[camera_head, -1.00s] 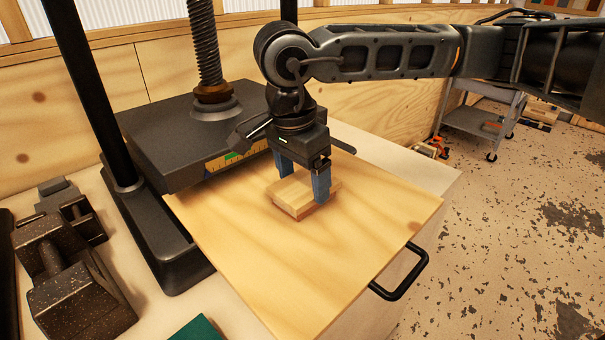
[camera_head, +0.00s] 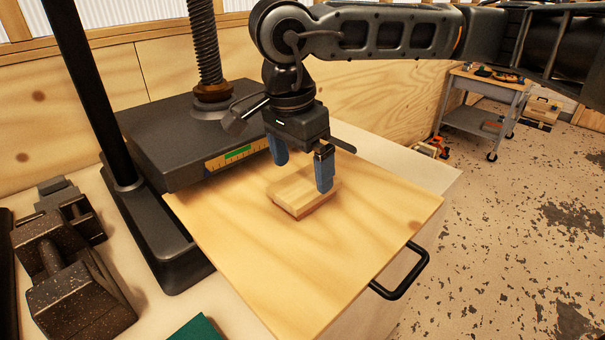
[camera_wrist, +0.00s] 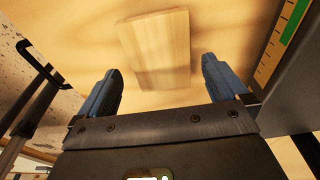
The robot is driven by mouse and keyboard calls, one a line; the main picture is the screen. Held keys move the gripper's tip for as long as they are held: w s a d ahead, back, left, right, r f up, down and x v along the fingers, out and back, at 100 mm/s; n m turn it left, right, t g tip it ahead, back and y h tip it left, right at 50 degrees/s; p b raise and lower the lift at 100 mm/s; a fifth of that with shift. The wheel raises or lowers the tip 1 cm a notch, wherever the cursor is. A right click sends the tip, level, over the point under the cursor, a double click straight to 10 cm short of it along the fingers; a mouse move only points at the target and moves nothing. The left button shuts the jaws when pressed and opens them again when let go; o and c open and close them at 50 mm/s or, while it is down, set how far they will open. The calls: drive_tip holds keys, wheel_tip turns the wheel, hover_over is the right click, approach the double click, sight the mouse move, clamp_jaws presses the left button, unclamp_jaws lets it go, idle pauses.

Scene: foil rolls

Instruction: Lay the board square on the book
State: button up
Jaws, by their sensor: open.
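A small pale wooden board (camera_head: 297,188) lies flat on the wide wooden surface in front of the press. A darker tan layer shows under its front edge; I cannot tell whether that is the book or the board's own side. The board also shows in the wrist view (camera_wrist: 157,48), a little tilted in the picture, ahead of the fingertips. My gripper (camera_head: 301,168) has blue fingers, spread apart and empty. It hovers just above the board, one finger to each side. The fingers also show in the wrist view (camera_wrist: 161,75), clear of the board. No other book is clearly identifiable.
The dark press plate (camera_head: 160,135) with its screw stands close left of my gripper, with a green-marked scale on its edge. A black handle (camera_head: 403,280) juts out at the right. Dark metal weights (camera_head: 70,285) and a teal item (camera_head: 197,329) are at the lower left.

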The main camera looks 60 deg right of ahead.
sight(295, 190)
wheel_tip(295, 190, up, 9)
drive_tip(key=a, duration=0.1)
drive_tip(key=shift+w+a+b, duration=0.15)
drive_tip(key=shift+a+b, duration=0.05)
drive_tip(key=shift+b, duration=0.1)
drive_tip(key=shift+r, duration=0.1)
idle(1.1)
